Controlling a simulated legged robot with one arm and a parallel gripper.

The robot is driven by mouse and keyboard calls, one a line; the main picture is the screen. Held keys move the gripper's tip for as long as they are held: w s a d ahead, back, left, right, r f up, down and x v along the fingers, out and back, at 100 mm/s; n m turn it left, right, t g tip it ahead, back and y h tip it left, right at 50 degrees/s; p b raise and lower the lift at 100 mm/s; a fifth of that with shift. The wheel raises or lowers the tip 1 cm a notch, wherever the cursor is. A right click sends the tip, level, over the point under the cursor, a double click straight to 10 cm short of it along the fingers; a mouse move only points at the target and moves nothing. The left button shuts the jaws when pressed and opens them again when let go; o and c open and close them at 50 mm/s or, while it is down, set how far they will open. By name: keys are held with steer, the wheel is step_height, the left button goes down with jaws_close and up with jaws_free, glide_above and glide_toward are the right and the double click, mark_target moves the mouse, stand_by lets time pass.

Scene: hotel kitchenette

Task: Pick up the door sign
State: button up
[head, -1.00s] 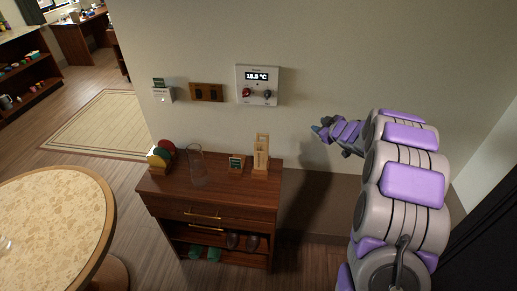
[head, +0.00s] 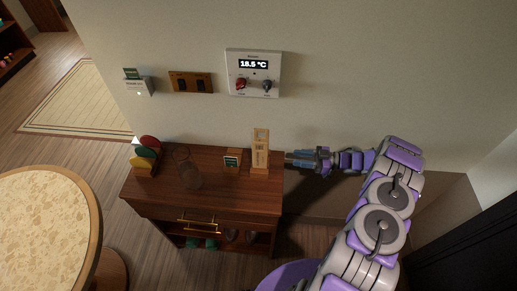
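A tall, light wooden piece with small markings (head: 260,150), which looks like the door sign in a stand, is upright on the right end of the dark wooden cabinet (head: 222,192). My gripper (head: 291,160) points left just to the right of it, near the cabinet's right edge. The fingertips look very close to the sign, but I cannot tell whether they touch it. The fingers are small and seen from above, so their opening is unclear.
A thermostat panel (head: 253,73) is on the wall above. A round table (head: 97,205) is at the left.

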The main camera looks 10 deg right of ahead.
steer(key=b, duration=0.1)
glide_toward(255, 154)
steer(key=f+x, duration=0.1)
steer(key=x, duration=0.4)
steer(key=shift+w+b+x, duration=0.2)
steer(key=shift+b+x, duration=0.25)
steer(key=shift+x, duration=2.15)
steer(key=shift+d, duration=0.15)
steer(key=shift+c, duration=0.4)
jaws_close()
